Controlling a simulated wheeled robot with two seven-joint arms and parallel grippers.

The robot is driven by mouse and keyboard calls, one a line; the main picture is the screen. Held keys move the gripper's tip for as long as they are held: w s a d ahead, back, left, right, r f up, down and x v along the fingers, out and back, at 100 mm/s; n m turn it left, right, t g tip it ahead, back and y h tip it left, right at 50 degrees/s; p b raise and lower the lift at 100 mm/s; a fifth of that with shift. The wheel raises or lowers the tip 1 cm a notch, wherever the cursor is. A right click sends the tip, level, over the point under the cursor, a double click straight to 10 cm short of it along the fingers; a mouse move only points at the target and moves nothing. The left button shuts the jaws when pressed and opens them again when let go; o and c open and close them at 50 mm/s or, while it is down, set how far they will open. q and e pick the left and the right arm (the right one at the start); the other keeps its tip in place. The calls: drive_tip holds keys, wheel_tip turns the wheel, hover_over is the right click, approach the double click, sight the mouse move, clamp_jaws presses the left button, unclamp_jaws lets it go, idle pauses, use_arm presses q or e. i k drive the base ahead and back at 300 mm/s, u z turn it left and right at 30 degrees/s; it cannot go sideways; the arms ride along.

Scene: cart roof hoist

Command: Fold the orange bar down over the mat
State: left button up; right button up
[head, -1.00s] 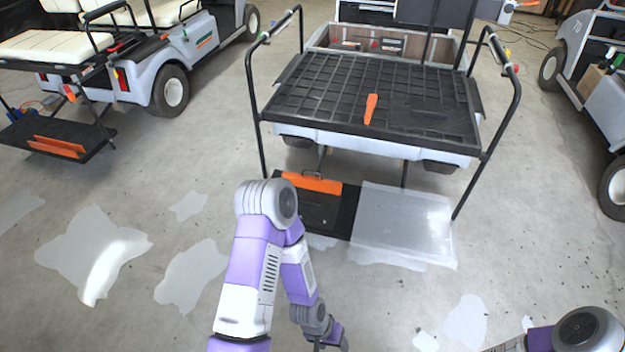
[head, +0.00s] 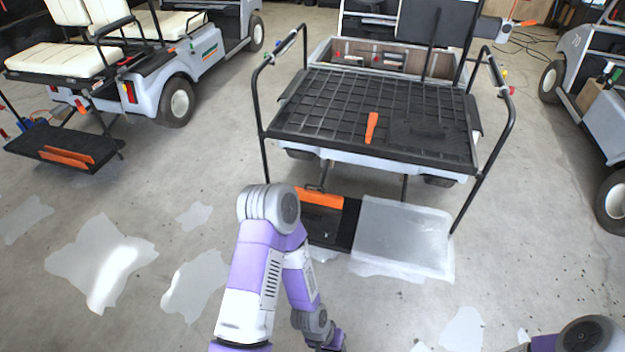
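An orange bar (head: 320,198) stands along the back edge of a low black footrest mat (head: 346,236) at the cart's rear. My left arm covers the left part of the mat and bar. A second, smaller orange piece (head: 371,127) lies on the black ribbed deck (head: 330,105) above. My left arm reaches up from the bottom, bends at the elbow in front of the mat, and runs back down to a wrist at the bottom edge. Its fingers are out of the picture. Only part of my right arm shows at the bottom right corner.
A translucent sheet (head: 403,236) extends right of the mat. Black upright rails (head: 264,110) (head: 495,135) flank the deck. Another cart (head: 150,75) with cream seats is at left, and a grey one (head: 600,115) is at right. The pale-patched concrete floor (head: 140,200) is open at left.

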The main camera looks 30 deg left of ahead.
sight(305, 194)
drive_tip(key=k, duration=0.5)
drive_tip(key=u, duration=1.9)
drive_tip(key=i, duration=4.1)
drive_tip(key=z, duration=4.65)
